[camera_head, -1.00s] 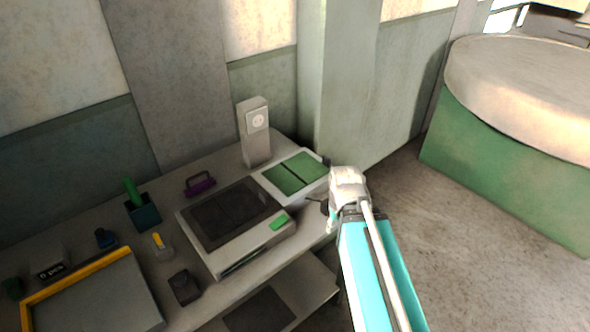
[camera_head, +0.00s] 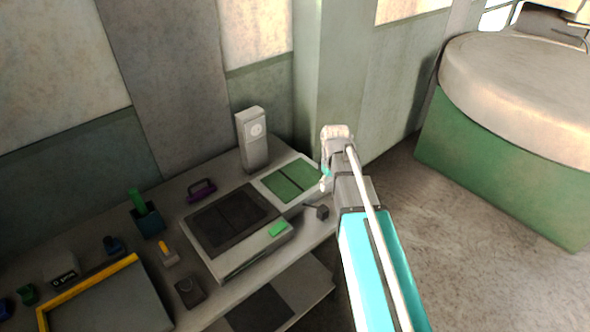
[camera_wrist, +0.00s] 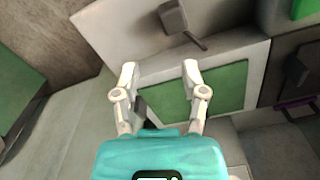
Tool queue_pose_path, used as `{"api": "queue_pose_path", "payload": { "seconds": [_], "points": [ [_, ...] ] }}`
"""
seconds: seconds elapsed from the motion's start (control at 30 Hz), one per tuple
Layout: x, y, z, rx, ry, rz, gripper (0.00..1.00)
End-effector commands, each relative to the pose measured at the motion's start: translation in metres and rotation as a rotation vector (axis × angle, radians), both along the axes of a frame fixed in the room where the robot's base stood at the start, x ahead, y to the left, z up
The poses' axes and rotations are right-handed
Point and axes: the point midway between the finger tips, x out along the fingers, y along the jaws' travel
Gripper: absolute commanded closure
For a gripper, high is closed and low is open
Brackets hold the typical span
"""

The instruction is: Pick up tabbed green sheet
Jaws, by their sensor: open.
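Green sheet material (camera_head: 290,182) lies in a pale shallow frame at the back right of the bench, split by a dark line into two panels. It also shows in the wrist view (camera_wrist: 222,86), beyond and between my fingers. I cannot make out a tab on it. In the head view my wrist hides most of the gripper, beside the frame's right edge. I cannot tell the height above the sheet.
A grey press-like box (camera_head: 231,222) with a dark top and small green pad (camera_head: 278,229) stands left of the frame. A dark block with a rod (camera_head: 321,211) lies in front.

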Motion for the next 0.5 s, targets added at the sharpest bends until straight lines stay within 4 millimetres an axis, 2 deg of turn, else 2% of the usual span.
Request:
{"api": "queue_pose_path", "payload": {
  "seconds": [0.03,0.2,0.33,0.5],
  "points": [
    [0.029,0.001,0.022,0.0,0.0,0.037,0.44],
    [0.087,0.002,0.053,0.0,0.0,0.169,0.44],
    [0.12,0.003,0.069,0.0,0.0,0.248,0.44],
    [0.144,0.004,0.08,0.0,0.0,0.312,0.44]
  ]
}}
